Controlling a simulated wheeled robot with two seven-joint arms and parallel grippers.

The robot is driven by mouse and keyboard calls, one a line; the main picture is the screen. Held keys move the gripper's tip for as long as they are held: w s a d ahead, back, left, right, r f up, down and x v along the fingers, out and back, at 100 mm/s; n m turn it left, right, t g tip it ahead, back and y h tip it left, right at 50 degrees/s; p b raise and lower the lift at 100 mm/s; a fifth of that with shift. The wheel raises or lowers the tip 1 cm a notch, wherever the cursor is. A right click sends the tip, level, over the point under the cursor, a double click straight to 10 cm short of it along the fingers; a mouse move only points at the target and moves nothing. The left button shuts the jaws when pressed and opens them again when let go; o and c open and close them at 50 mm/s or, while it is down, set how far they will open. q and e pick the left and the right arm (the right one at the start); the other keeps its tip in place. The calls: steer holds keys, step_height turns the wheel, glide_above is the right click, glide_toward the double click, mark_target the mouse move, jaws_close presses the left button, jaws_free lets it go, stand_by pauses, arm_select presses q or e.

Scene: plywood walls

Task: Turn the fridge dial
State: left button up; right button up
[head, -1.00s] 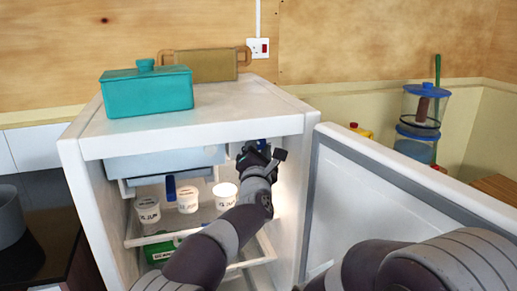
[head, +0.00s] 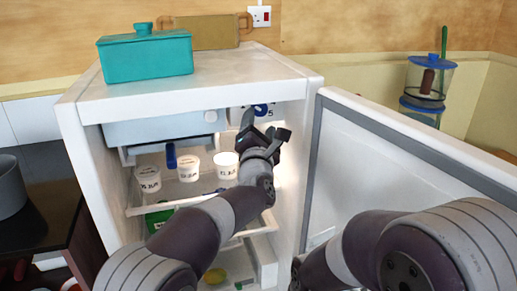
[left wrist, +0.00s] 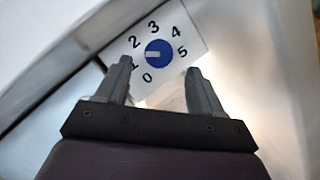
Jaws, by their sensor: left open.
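The fridge dial is a round blue knob (left wrist: 158,52) with a pale pointer mark, on a white plate (left wrist: 180,29) numbered 0 to 5. In the left wrist view the pale mark lies on the knob's left side, toward the 1. In the head view the dial (head: 261,110) sits at the upper right inside the open fridge (head: 185,88). My left gripper (head: 263,133) is inside the fridge just below the dial. In the left wrist view its two fingers (left wrist: 163,78) are spread, with the knob beyond and between their tips, apart from them. My right gripper is out of view.
The fridge door (head: 385,180) stands open at the right. White tubs (head: 188,170) stand on the upper shelf. A teal lidded box (head: 146,56) and a tan tray (head: 205,33) are on the fridge top. A dark pot (head: 9,188) is at the left.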

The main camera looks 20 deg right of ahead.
arm_select(q)
steer(key=b+v, duration=0.1)
steer(key=v, duration=0.6)
steer(key=shift+s, duration=0.35)
steer(key=shift+a+f, duration=0.1)
steer(key=shift+a, duration=0.05)
